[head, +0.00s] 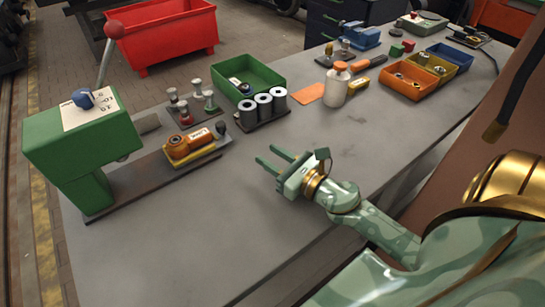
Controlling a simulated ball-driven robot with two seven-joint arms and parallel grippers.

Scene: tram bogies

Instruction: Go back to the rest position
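My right gripper (274,163) is in the head view above the grey workbench (225,230), near its middle. Its two green fingers are apart and nothing is between them. It points left, toward the green press, and touches none of the objects. My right arm comes in from the lower right. My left gripper is not in the picture.
A green press (72,150) with a red-knobbed lever stands at left, beside an orange part (187,146). A green tray (248,76), grey cylinders (264,105), a white bottle (336,88) and an orange bin (401,80) stand farther back. The bench front is clear.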

